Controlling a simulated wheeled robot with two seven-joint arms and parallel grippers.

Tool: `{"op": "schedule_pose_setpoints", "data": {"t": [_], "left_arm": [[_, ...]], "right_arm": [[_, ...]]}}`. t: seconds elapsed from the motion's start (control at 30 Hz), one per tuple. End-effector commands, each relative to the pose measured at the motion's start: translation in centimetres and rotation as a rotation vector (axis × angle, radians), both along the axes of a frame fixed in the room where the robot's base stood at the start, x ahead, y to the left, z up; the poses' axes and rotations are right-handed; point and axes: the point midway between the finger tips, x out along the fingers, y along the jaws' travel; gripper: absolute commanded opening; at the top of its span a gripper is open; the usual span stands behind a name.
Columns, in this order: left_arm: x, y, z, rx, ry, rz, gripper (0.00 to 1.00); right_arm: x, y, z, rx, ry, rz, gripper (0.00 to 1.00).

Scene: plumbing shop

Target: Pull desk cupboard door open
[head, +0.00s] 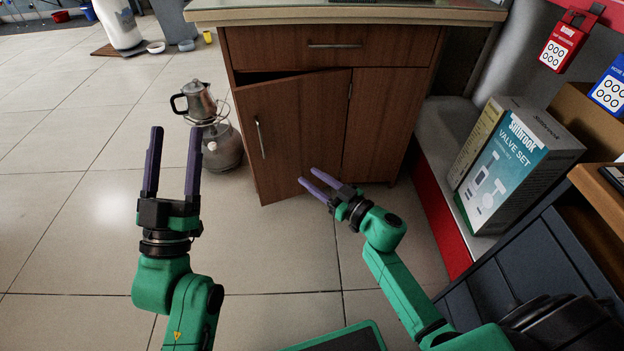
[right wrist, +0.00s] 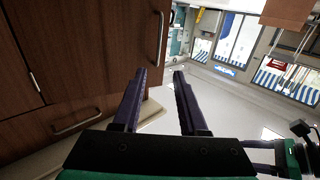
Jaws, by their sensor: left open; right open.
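The brown wooden desk cupboard door (head: 293,130) stands slightly ajar in the head view, its left edge swung out and a dark gap showing along its top. Its upright metal handle (head: 260,139) is near that left edge; the handle also shows in the right wrist view (right wrist: 160,39). My right gripper (head: 312,180) is open and empty, in front of the lower right part of the door and to the right of the handle. My left gripper (head: 171,130) is open and empty, left of the door and apart from it.
A drawer (head: 335,46) above the door is shut. A metal kettle (head: 197,100) on a stove with a gas bottle (head: 222,147) stands on the floor left of the door. A valve set box (head: 515,165) sits on a ledge at the right. The tiled floor at the left is mostly clear.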

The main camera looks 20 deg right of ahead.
Motion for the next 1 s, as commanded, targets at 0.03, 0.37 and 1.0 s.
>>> {"op": "schedule_pose_setpoints", "data": {"t": [0.03,0.37,1.0], "left_arm": [[-0.2,0.2,0.9,-0.007,-0.032,0.004,0.72],[-0.8,0.5,3.2,-0.018,-0.104,0.012,0.72],[-0.8,0.5,3.2,-0.019,-0.102,0.012,0.72]], "right_arm": [[0.2,0.1,-0.1,0.001,0.000,0.000,0.42],[0.8,0.5,0.0,-0.001,0.000,0.000,0.42],[0.7,0.4,0.0,0.000,0.000,0.000,0.00]]}}
